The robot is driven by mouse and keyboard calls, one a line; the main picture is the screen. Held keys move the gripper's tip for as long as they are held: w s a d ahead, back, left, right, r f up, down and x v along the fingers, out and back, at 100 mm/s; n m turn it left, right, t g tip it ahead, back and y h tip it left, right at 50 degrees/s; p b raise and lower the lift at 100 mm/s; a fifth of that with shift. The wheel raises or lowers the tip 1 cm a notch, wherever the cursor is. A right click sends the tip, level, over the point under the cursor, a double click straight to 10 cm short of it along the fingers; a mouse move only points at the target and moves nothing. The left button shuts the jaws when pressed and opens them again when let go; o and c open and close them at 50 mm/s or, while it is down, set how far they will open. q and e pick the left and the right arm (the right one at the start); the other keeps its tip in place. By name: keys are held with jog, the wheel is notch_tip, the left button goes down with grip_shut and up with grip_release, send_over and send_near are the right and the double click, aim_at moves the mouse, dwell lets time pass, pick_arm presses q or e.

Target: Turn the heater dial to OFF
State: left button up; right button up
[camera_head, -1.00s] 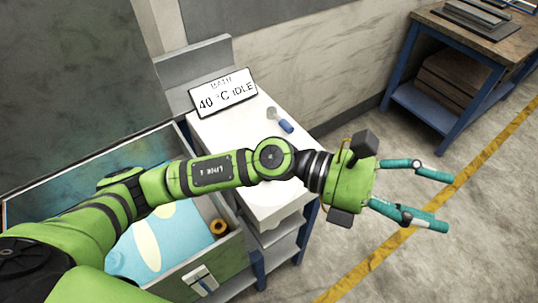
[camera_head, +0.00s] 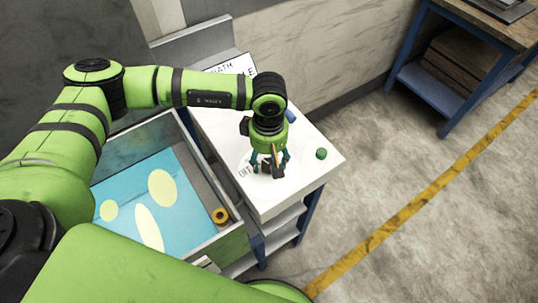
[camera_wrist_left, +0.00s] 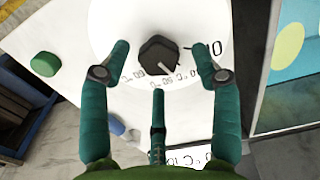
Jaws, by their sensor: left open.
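The heater dial (camera_wrist_left: 158,56) is a dark, faceted knob on a white round plate (camera_wrist_left: 108,22) with printed markings. A short pale pointer line on the knob points to the lower right in the wrist view. Several temperature markings are partly legible. My left gripper (camera_wrist_left: 161,49) is open, with its teal fingers on either side of the knob and a visible gap on both sides. In the head view my left gripper (camera_head: 271,164) points down over the white bench top, and the dial (camera_head: 272,170) is partly hidden between the fingers. My right gripper is out of view.
A green block (camera_head: 321,154) and a small blue item (camera_head: 290,116) lie on the white bench top (camera_head: 312,175). An open grey box (camera_head: 190,160) with a blue interior stands left.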

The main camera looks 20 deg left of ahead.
pick_arm(q)
jog(key=shift+f, duration=0.8)
jog(key=c, duration=1.2)
jog(key=shift+o, duration=0.2)
jog(key=shift+f+n+b, duration=0.15)
jog(key=shift+n+b, duration=0.35)
jog(key=shift+b, duration=0.3)
jog(key=n+b, duration=0.5)
jog(key=b, duration=0.2)
jog(key=shift+f, duration=0.1)
jog(key=shift+r+n+b, duration=0.25)
jog(key=shift+n+b, duration=0.85)
jog(key=shift+b, duration=0.15)
